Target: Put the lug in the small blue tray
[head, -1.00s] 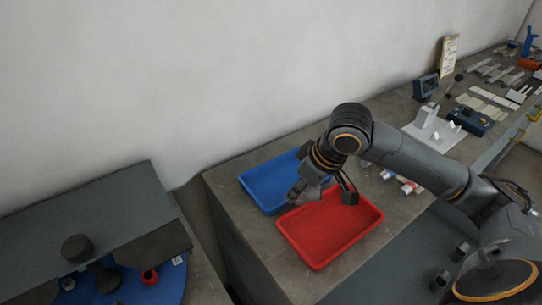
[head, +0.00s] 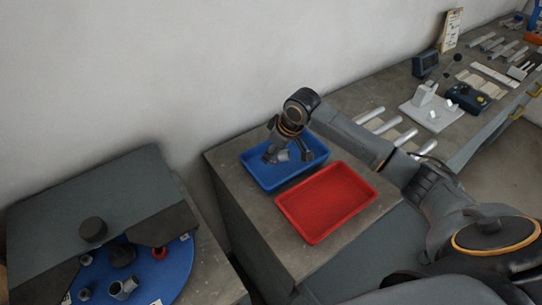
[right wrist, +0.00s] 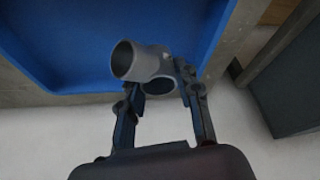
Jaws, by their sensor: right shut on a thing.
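The small blue tray (head: 317,157) sits on the grey bench against the wall, behind the red tray. My right gripper (head: 286,156) is over the blue tray, pointing down. In the right wrist view, my right gripper (right wrist: 162,88) is shut on the lug (right wrist: 137,64), a grey piece with a short round tube. The blue tray's inside (right wrist: 75,40) shows beyond it. In the head view the lug is small and partly hidden by the fingers; I cannot tell whether it touches the tray floor. My left gripper is not in view.
An empty red tray (head: 325,203) stands just in front of the blue one. Several light bars (head: 388,126) and a white fixture plate (head: 432,115) lie farther right along the bench. A blue disc (head: 150,290) with grey parts and a red ring is at lower left.

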